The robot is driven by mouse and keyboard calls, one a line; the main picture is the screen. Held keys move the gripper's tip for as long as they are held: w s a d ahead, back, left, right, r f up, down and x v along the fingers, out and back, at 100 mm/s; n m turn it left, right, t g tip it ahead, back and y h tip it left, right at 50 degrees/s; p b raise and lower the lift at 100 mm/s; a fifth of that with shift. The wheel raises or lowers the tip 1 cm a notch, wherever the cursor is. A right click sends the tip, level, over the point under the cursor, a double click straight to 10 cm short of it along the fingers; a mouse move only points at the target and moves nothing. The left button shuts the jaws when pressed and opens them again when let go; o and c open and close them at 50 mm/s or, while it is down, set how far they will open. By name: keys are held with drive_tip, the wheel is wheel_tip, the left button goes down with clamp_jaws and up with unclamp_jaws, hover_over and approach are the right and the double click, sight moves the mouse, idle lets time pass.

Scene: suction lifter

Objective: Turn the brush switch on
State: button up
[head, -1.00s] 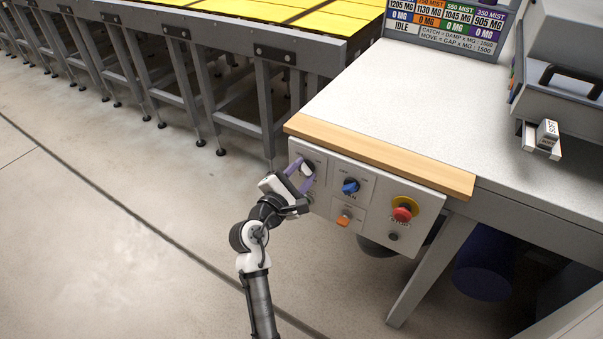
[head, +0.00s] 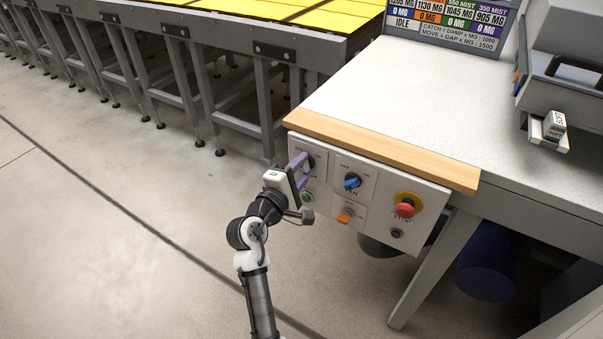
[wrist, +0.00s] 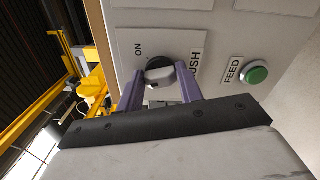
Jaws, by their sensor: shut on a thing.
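The brush switch (wrist: 159,72) is a dark round knob with a grey grip bar on a white plate. In the wrist view it sits between the two purple fingers of my gripper (wrist: 159,84), which are shut on it. "ON" is readable beside the knob, and "USH" shows from the brush label. In the head view my gripper (head: 299,167) is at the upper left of the control panel (head: 377,205), and its fingers partly cover the knob (head: 309,161). I cannot tell the knob's exact pointing angle.
Right of the brush switch is a blue fan knob (head: 352,181). Below are an orange knob (head: 345,215) and a green feed button (wrist: 257,73). A red stop button (head: 405,208) is at the right. A wooden edge (head: 380,148) runs above the panel.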

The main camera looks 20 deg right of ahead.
drive_tip(key=m+b, duration=0.2)
drive_tip(key=m, duration=0.1)
drive_tip(key=shift+f+m, duration=0.25)
drive_tip(key=shift+m, duration=0.05)
drive_tip(key=m+b, duration=0.2)
drive_tip(key=m, duration=0.1)
drive_tip(key=shift+m+b, duration=0.3)
drive_tip(key=shift+b, duration=0.1)
drive_tip(key=shift+m+b, duration=1.55)
drive_tip(key=shift+m, duration=0.75)
drive_tip(key=shift+r, duration=0.1)
drive_tip(key=o, duration=1)
drive_tip(key=shift+c, duration=0.2)
drive_tip(key=b+v, duration=0.2)
drive_tip(key=v, duration=1.1)
drive_tip(key=shift+s+a, duration=0.25)
drive_tip(key=shift+a, duration=0.05)
